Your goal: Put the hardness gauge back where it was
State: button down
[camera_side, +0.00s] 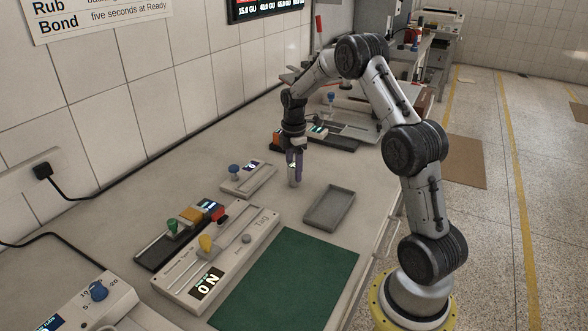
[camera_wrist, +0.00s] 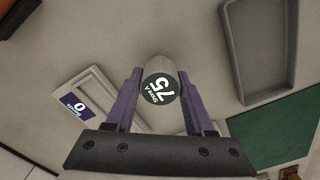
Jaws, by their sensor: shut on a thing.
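The hardness gauge is a grey cylinder with a dark round face reading "75 Shore A" (camera_wrist: 159,89) in the wrist view. My gripper (camera_wrist: 160,92) is shut on it, with one purple finger on each side. In the side view my gripper (camera_side: 294,165) points down over the bench and the gauge (camera_side: 294,182) shows below the fingers. It is close to the bench top; I cannot tell whether it touches. In the side view a small device with a blue knob (camera_side: 248,178) stands left of the gauge. The gauge's former spot cannot be told from these frames.
An empty grey tray (camera_side: 329,207) lies right of the gauge, with a green mat (camera_side: 285,280) in front. A device marked "Tag" (camera_side: 217,262) and a dark rack with coloured pieces (camera_side: 155,252) stand front left. More devices stand behind my gripper. Bare bench surrounds the gauge.

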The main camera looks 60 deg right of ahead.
jog(key=shift+c, duration=1.3)
grip_release()
jog(key=shift+f, duration=0.1)
notch_tip(320, 180, up, 12)
jog(key=s+a+r+m+t, duration=0.1)
jog(key=s+a+r+m, duration=0.25)
jog(key=a+r, duration=0.45)
jog(key=s+a+f+m+t, duration=0.2)
jog(key=s+a+m+t, duration=0.2)
jog(key=s+a, duration=1.4)
jog(key=s+m, duration=0.3)
jog(key=shift+m+t, duration=0.3)
jog(key=shift+m, duration=0.05)
